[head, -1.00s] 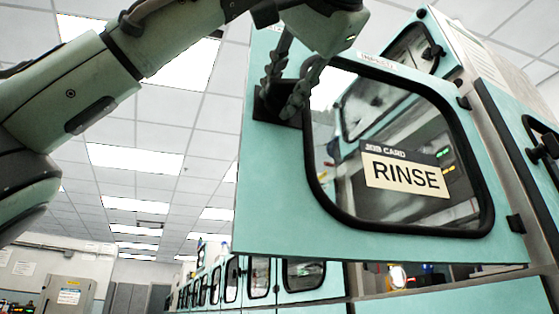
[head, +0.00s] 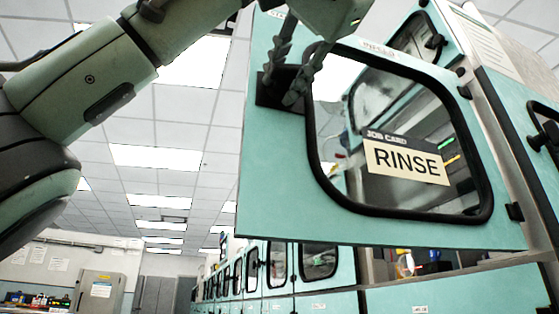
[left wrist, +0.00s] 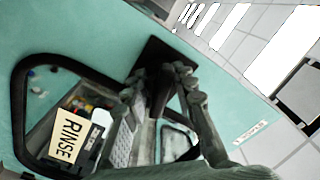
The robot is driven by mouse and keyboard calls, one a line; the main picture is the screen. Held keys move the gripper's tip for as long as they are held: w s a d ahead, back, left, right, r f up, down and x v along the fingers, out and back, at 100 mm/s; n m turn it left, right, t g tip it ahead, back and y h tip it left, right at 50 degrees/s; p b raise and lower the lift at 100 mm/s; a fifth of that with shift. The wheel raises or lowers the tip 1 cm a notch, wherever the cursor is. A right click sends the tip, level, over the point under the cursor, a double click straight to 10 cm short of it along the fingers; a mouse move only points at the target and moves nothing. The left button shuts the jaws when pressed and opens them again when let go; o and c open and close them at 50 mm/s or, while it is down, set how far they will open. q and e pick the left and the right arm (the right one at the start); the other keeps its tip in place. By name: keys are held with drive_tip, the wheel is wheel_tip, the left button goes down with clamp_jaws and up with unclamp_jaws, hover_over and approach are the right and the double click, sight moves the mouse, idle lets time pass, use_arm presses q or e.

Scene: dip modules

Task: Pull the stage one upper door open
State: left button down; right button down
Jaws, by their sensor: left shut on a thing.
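The upper door (head: 280,185) is a teal panel with a black-rimmed window and a "RINSE" card (head: 405,161). It stands swung out from the cabinet, with its hinges on the right side in the head view. My left gripper (head: 280,85) is at the dark handle mount near the door's free left edge. In the left wrist view, the gripper (left wrist: 158,85) has its fingers closed around the black handle (left wrist: 158,92), against the teal door (left wrist: 95,35). The fingers hide much of the handle. My right gripper is not in view.
A row of teal cabinets (head: 280,275) with windows runs away behind the door. Another cabinet door with a black handle (head: 540,135) is at the right edge. A grey cabinet (head: 98,293) stands far off at the lower left.

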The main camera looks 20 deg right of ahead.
use_arm(q)
drive_tip(key=shift+r, duration=0.1)
drive_tip(key=c, duration=1.2)
unclamp_jaws()
drive_tip(key=shift+s, duration=0.2)
drive_tip(key=shift+s+r, duration=0.1)
drive_tip(key=shift+s, duration=0.95)
drive_tip(key=shift+s+d, duration=0.15)
drive_tip(key=shift+s, duration=1.25)
drive_tip(key=shift+s+d, duration=0.15)
drive_tip(key=shift+s, duration=1.25)
